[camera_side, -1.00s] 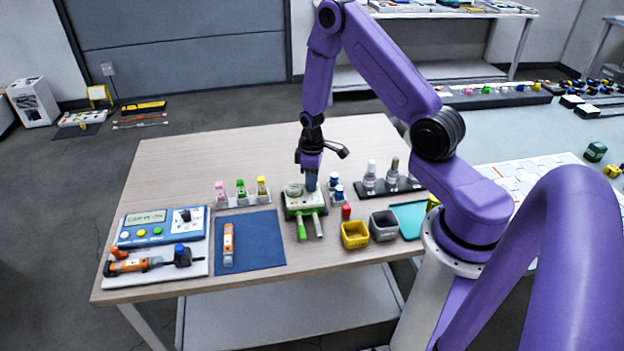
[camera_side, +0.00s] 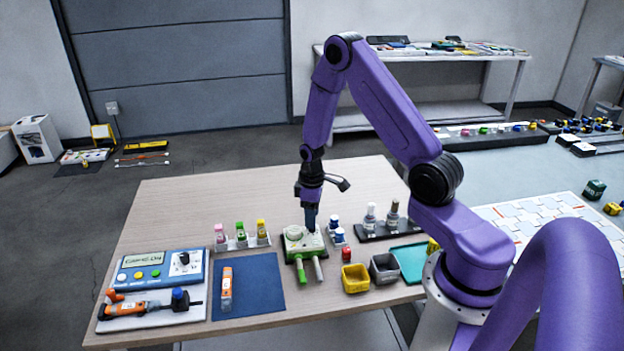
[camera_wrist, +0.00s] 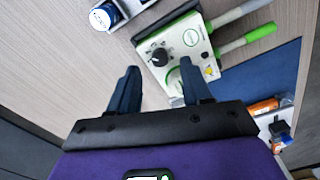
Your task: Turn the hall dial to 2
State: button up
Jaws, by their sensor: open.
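A white and green device (camera_side: 301,246) stands near the middle of the table, with two handles toward the front. In the wrist view it carries a black round dial (camera_wrist: 160,55); I cannot read its setting. A second dark knob (camera_side: 183,259) sits on the blue panel (camera_side: 138,281) with a display at the left. No label shows which dial is the hall dial. My gripper (camera_wrist: 160,88) points down just above the white and green device, with its fingers apart and nothing between them. The black dial lies beyond the fingertips in the wrist view; contact is not visible.
Small bottles in a rack (camera_side: 243,243) and blue-capped vials (camera_side: 336,230) stand close to the device. A yellow bin (camera_side: 355,279) and a grey bin (camera_side: 384,268) are to its right. A blue mat (camera_side: 258,287) lies left, and the table behind is clear.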

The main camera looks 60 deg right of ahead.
notch_tip(320, 180, up, 14)
jog(key=shift+r, duration=0.15)
dwell(0.4)
jog(key=s+a+r+n, duration=0.25)
jog(key=s+a, duration=0.25)
jog(key=a, duration=0.3)
jog(key=s+a+r+n, duration=0.1)
jog(key=s+a+r, duration=0.2)
jog(key=s+a, duration=0.3)
jog(key=s+a+r+n, duration=0.1)
jog(key=s+a+n, duration=0.1)
jog(key=s, duration=0.5)
jog(key=s+a+r+n, duration=0.1)
jog(key=s+a+n, duration=0.1)
jog(key=s, duration=0.6)
jog(key=shift+s+a+r, duration=0.15)
jog(key=shift+a, duration=0.2)
